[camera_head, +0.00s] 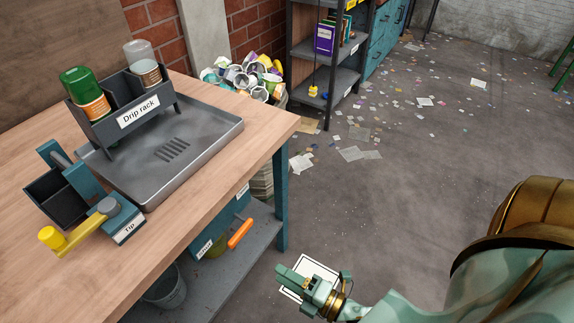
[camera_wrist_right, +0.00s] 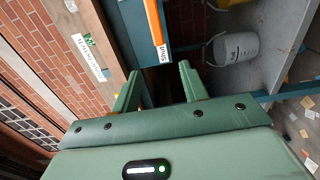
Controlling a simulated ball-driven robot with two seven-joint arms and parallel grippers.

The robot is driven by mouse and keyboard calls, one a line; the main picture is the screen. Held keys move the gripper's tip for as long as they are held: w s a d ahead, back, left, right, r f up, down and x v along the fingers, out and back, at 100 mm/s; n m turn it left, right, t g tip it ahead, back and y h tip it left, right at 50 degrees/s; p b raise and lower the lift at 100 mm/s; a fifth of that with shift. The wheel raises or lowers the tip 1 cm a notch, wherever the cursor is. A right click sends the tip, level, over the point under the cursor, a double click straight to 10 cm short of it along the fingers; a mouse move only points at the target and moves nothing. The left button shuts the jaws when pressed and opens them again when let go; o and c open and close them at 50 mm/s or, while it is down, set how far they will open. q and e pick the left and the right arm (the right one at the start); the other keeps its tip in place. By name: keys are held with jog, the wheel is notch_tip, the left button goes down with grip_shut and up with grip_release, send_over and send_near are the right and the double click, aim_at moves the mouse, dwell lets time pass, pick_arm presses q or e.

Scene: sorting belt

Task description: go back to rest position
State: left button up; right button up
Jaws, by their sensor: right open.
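My right gripper (camera_head: 297,283) is in the lower middle of the head view, over the floor to the right of the workbench. In the right wrist view its two green fingers (camera_wrist_right: 161,88) stand apart with nothing between them. The orange handle (camera_wrist_right: 153,20) and its "Shut" label are beyond the fingertips, apart from them. The same orange handle (camera_head: 240,233) shows under the bench top in the head view. My left gripper is in neither view.
The wooden workbench (camera_head: 215,205) bears a drip rack (camera_head: 105,130) with two jars, a grey tray (camera_head: 215,135) and a tipping device (camera_head: 75,190) with a yellow handle. A grey bucket (camera_head: 165,287) stands on the lower shelf. Paper litter covers the open floor at right.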

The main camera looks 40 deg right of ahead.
dwell(0.3)
jog(key=s+d+f+m+g+h+p, duration=0.15)
jog(key=s+f+m+g, duration=0.25)
jog(key=s+f+m, duration=0.4)
jog(key=s+d+f+m+g+h, duration=0.3)
jog(key=s+f+m+g, duration=0.2)
jog(key=f, duration=0.6)
pick_arm(q)
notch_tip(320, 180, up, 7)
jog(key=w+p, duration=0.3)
jog(key=p, duration=0.3)
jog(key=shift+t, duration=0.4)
pick_arm(e)
jog(key=s+d+f+m+g+h, duration=0.1)
jog(key=s+f+m+g, duration=0.2)
jog(key=s, duration=2)
jog(key=m+g, duration=0.2)
jog(key=g, duration=0.3)
jog(key=shift+m+h, duration=0.3)
jog(key=shift+h, duration=0.05)
